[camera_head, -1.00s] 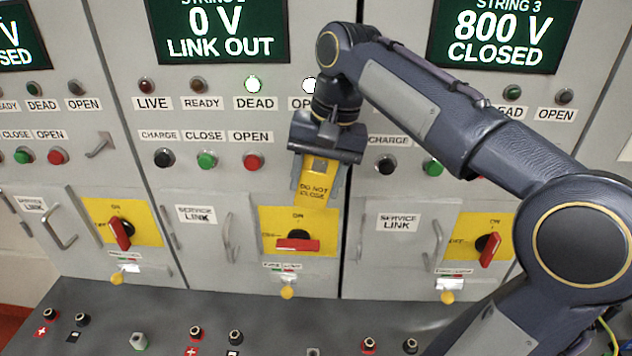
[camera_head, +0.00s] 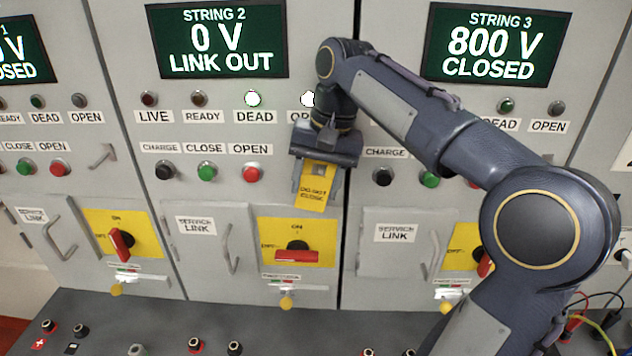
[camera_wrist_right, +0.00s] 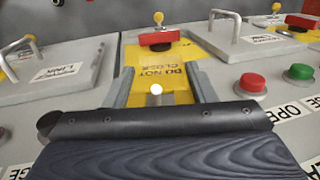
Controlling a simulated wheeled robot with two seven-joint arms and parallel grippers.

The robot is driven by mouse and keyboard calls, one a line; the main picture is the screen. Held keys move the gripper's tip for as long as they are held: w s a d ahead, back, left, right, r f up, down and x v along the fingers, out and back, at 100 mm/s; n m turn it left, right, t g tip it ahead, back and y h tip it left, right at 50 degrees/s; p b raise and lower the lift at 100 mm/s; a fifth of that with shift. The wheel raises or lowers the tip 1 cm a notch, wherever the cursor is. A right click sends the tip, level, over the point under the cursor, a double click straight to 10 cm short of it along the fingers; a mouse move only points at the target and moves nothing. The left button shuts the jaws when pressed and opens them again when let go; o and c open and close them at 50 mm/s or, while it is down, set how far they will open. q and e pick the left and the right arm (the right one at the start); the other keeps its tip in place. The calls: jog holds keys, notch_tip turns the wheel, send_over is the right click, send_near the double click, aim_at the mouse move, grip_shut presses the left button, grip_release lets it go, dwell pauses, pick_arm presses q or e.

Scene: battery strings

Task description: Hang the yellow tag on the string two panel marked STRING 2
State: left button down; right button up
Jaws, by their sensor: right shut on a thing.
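The yellow tag (camera_head: 314,190), lettered DO NOT CLOSE, is held in my right gripper (camera_head: 318,177). The fingers are shut on its upper part and its lower end hangs free. In the right wrist view the tag (camera_wrist_right: 158,72) lies between the two fingers (camera_wrist_right: 158,88). The STRING 2 panel (camera_head: 215,100) has a screen (camera_head: 216,40) reading 0 V, LINK OUT. The tag is in front of this panel's right side, above and right of its red switch handle (camera_head: 297,256) on a yellow plate. The handle lies level. I cannot tell whether the tag touches the panel. My left gripper is not in view.
The STRING 3 panel (camera_head: 495,90) reads 800 V, CLOSED, partly behind my right arm. The STRING 2 service link door (camera_head: 205,262) has a protruding handle (camera_head: 231,250). A grey ledge with several terminals (camera_head: 235,348) runs below. Cables (camera_head: 590,325) lie at the lower right.

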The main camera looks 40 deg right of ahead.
jog(key=shift+w+d, duration=0.1)
jog(key=shift+d, duration=0.1)
jog(key=o, duration=1)
jog(key=shift+o, duration=0.2)
jog(key=v, duration=0.8)
jog(key=shift+a, duration=0.1)
jog(key=shift+f, duration=0.1)
